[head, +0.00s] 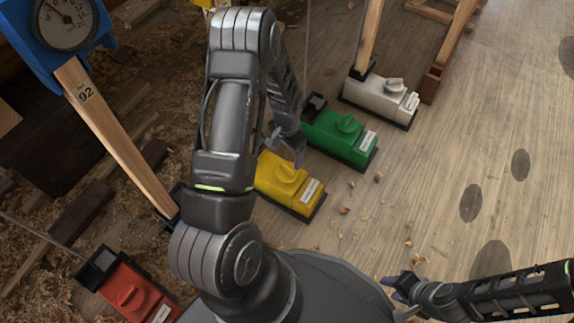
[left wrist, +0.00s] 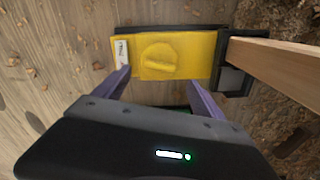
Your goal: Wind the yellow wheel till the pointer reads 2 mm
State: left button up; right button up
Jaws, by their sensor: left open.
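The yellow wheel (head: 287,172) is a round knob with a raised grip bar on a yellow box (head: 310,184). It also shows in the left wrist view (left wrist: 158,58). My left gripper (head: 298,157) is over the yellow box; in the left wrist view its fingers (left wrist: 158,82) are spread, with the wheel between and beyond the tips. Nothing is between the fingers; I cannot tell whether they touch the box. A yellow housing (head: 203,3) is cut off at the top edge, and no pointer shows on it. My right gripper (head: 393,289) is low at the right, its opening unclear.
Similar green (head: 340,133), white (head: 380,97) and red (head: 132,294) boxes stand in the row. A blue-framed dial (head: 66,22) with a red needle tops a wooden post (head: 115,140) marked 92. My left arm hides part of the row. Wood floor at right is mostly clear.

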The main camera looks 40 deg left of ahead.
aim_at(287, 167)
pick_arm(q)
notch_tip(287, 167, down, 7)
jog(key=b, duration=0.2)
jog(key=shift+f+b, duration=0.15)
jog(key=shift+b, duration=0.25)
jog(key=c, duration=1.4)
